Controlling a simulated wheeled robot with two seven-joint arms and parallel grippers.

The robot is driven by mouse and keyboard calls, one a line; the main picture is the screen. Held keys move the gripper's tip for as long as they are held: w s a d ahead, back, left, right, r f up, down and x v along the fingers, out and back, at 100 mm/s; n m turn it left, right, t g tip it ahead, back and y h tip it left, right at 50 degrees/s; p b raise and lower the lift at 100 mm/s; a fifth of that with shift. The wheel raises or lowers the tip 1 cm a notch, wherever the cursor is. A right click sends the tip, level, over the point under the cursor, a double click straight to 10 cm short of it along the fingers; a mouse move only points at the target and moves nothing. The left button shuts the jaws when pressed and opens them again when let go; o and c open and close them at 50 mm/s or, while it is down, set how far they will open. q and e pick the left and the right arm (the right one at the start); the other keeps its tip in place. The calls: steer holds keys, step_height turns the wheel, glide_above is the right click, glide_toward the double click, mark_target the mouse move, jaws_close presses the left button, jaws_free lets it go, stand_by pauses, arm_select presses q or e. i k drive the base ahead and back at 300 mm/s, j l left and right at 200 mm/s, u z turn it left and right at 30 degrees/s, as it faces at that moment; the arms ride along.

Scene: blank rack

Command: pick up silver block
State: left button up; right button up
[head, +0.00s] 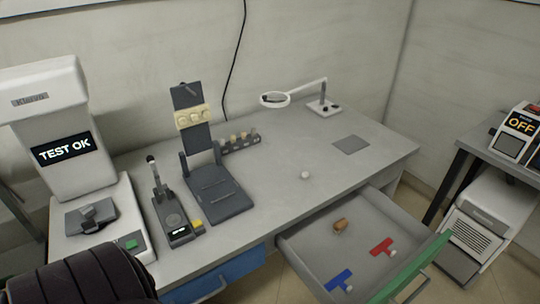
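I cannot single out a silver block with certainty. A dark rack (240,142) at the back of the desk holds several small upright blanks, mostly tan or brass in colour; they are too small to tell whether one is silver. A small pale grey round piece (305,175) lies alone on the desk, left of the flat grey square pad (351,145). Neither gripper is in view. A dark ribbed part, which may be my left arm, fills the lower left corner and hides the desk's front there.
A magnifier lamp (275,99) is at the back. The open drawer (300,245) juts forward with red, blue and brown pieces.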

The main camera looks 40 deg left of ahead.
mark_target(87, 211)
steer(key=u, duration=2.7)
steer(key=j+u, duration=0.1)
steer(key=j, duration=0.2)
steer(key=i+j, duration=0.15)
steer(key=j, duration=0.2)
steer(key=i+j+u, duration=0.15)
steer(key=j, duration=0.15)
steer(key=k, duration=0.05)
